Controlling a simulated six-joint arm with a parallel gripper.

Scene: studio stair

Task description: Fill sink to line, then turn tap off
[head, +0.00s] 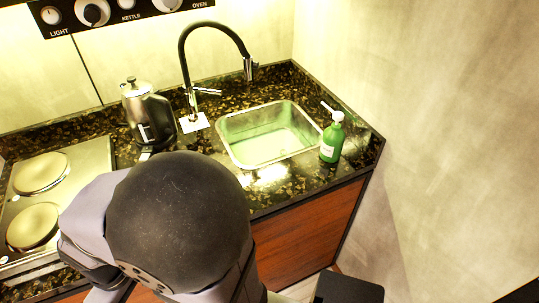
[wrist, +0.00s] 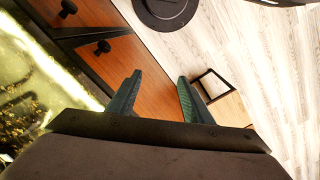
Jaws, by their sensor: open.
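The metal sink (head: 267,133) is set into the dark speckled counter. I cannot make out a water level or a line in it. The black tap (head: 215,30) arches above the counter at the sink's left corner, its spout end hanging over the sink's back. The tap's lever (head: 207,91) sticks out to the right from its base. I see no clear stream of water. My gripper (wrist: 158,86) is open and empty in the wrist view, above the floor in front of the wooden cabinet, away from the tap. The head view does not clearly show its fingers.
A steel kettle (head: 148,115) stands left of the tap. A green soap bottle (head: 332,138) stands at the sink's right edge. A hob (head: 62,180) is at the left. Cabinet doors (wrist: 135,70) and a small wooden stool (wrist: 228,110) show in the wrist view.

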